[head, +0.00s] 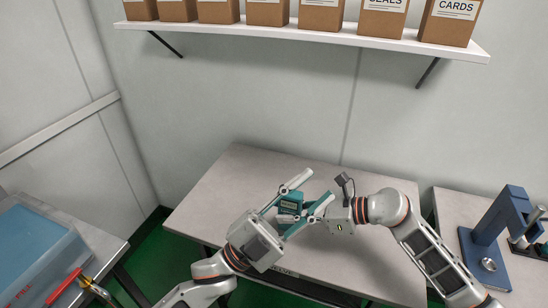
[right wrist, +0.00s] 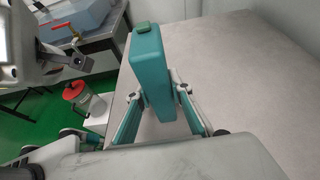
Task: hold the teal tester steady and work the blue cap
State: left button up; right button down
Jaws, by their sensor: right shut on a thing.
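The teal tester (head: 289,205) is held above the middle table, with a small display facing up in the head view. In the right wrist view the tester (right wrist: 152,62) stands upright between the fingers, with a dark green piece (right wrist: 144,29) on its top end. My right gripper (head: 306,211) is shut on the tester from the right. My left gripper (head: 316,190) reaches in from the lower left, its fingers spread wide around the tester's area. I cannot tell whether they touch it. I cannot make out the blue cap in either view.
The middle table (head: 225,190) is bare around the grippers. A blue box (head: 35,255) with a red handle is at the left, and a blue press-like stand (head: 487,235) at the right. A shelf (head: 300,32) with several cartons hangs behind.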

pick_arm(q)
jog(key=s+d+r+m+g+h, duration=0.1)
jog(key=s+d+r+m+g, duration=0.3)
jog(key=m+g, duration=0.45)
jog(key=s+d+r+m+g, duration=0.25)
jog(key=d+m+g, duration=0.35)
jog(key=m, duration=0.4)
jog(key=s+d+f+m+g+y, duration=0.35)
jog(key=m+g+y, duration=0.25)
jog(key=m+y, duration=0.45)
jog(key=w+a+f+m+t+y, duration=0.4)
jog(key=w+a+f+m+y, duration=0.2)
jog(key=w+a+f, duration=0.15)
jog(key=w+a+r+t+y, duration=0.3)
jog(key=w+a+t+y, duration=0.3)
jog(key=w+a, duration=0.75)
jog(key=shift+g+y, duration=0.25)
jog(key=shift+g, duration=0.4)
jog(key=f, duration=1.1)
jog(key=shift+w+d+f, duration=0.15)
jog(key=shift+d+f, duration=0.05)
